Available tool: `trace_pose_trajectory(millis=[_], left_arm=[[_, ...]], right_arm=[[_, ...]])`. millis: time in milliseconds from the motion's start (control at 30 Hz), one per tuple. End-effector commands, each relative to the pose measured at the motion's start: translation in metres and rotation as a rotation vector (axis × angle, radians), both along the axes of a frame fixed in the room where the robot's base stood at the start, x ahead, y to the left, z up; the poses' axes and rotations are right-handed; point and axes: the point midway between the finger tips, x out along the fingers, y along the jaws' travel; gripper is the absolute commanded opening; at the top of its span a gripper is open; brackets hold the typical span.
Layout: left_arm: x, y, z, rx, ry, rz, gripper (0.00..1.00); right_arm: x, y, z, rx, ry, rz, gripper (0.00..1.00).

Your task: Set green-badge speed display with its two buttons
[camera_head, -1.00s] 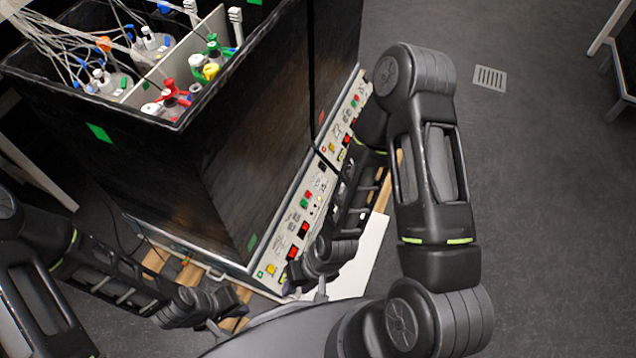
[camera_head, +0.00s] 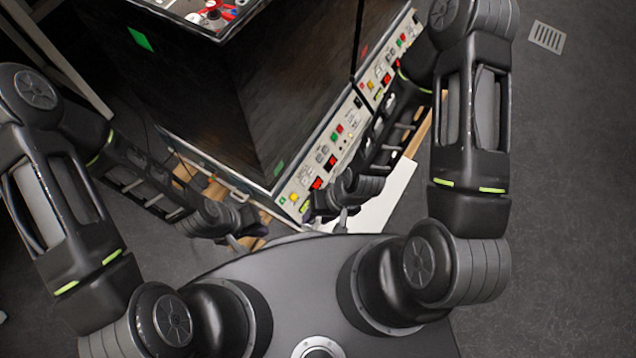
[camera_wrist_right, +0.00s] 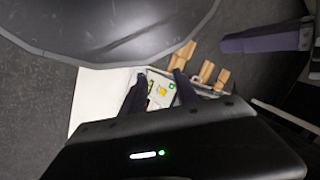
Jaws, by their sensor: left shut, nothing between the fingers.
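The cream control panel (camera_head: 305,180) runs along the lower edge of the black cabinet. Its near end has a small green badge (camera_head: 282,200), a yellow button (camera_head: 293,197) and red displays (camera_head: 317,183); the digits are too small to read. My right gripper (camera_head: 308,217) is close in front of this near end. In the right wrist view its two fingers (camera_wrist_right: 160,80) stand apart, with the green badge (camera_wrist_right: 172,86) and yellow button (camera_wrist_right: 162,91) visible between them; contact cannot be told. My left gripper (camera_head: 242,243) is shut and empty, left of the panel's near corner.
The black cabinet (camera_head: 230,90) rises behind the panel, with bottles and coloured caps (camera_head: 215,14) on top. A second panel (camera_head: 385,70) continues farther along. A white board (camera_head: 385,200) and wooden slats lie below. Grey floor is open at right.

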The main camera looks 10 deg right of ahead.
Motion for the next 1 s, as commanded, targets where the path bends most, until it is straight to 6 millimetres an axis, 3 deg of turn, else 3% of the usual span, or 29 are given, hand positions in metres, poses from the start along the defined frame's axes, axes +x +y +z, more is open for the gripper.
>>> trace_pose_trajectory(millis=[67, 500, 1000], left_arm=[[0.0, 0.0, 0.0, 0.0, 0.0, 0.0, 0.0], [0.0, 0.0, 0.0, 0.0, 0.0, 0.0, 0.0], [0.0, 0.0, 0.0, 0.0, 0.0, 0.0, 0.0]], right_arm=[[0.0, 0.0, 0.0, 0.0, 0.0, 0.0, 0.36], [0.0, 0.0, 0.0, 0.0, 0.0, 0.0, 0.01], [0.0, 0.0, 0.0, 0.0, 0.0, 0.0, 0.0]])
